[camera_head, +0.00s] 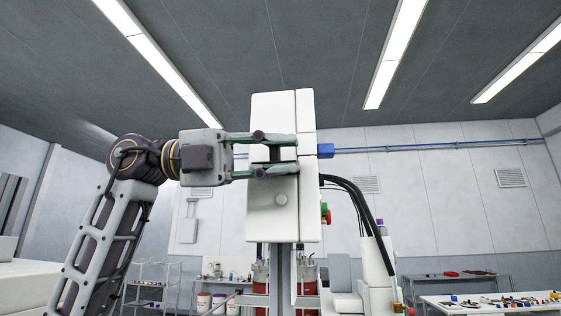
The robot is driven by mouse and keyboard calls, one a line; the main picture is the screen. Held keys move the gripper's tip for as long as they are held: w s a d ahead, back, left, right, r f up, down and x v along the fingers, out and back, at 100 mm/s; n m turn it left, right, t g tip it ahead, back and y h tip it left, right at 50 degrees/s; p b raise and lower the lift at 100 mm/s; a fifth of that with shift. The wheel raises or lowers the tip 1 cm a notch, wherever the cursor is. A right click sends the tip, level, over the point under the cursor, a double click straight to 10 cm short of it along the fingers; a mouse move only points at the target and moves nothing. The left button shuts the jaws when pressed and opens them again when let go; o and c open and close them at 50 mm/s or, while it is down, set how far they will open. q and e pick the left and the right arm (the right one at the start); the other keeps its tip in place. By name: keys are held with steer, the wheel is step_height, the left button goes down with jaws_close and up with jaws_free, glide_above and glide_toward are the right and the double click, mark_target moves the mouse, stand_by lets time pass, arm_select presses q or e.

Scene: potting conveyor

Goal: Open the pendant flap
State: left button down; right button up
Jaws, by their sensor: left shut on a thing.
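The white pendant box (272,222) stands upright on a grey post in the middle of the view. Its front has a broad panel with a round knob and a narrow strip along the right side. My left gripper (290,155) comes in level from the left across the upper front, with its fingers one above the other and tips near the seam between panel and strip. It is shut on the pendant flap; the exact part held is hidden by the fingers. I see no clear gap showing how far the flap is open. My right gripper is out of view.
Green and red buttons (326,214) and a blue part (325,151) stick out of the box's right side. Black cables (362,203) curve down to white equipment at right. A table with small parts (490,303) stands lower right; shelving (152,285) is behind at left.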

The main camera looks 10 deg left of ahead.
arm_select(q)
steer(key=shift+w+r+n+p, duration=0.15)
steer(key=shift+r+n+p, duration=0.35)
steer(key=shift+r+n, duration=0.3)
steer(key=shift+a+r, duration=0.15)
steer(key=shift+w+r, duration=0.1)
steer(key=shift+w, duration=0.05)
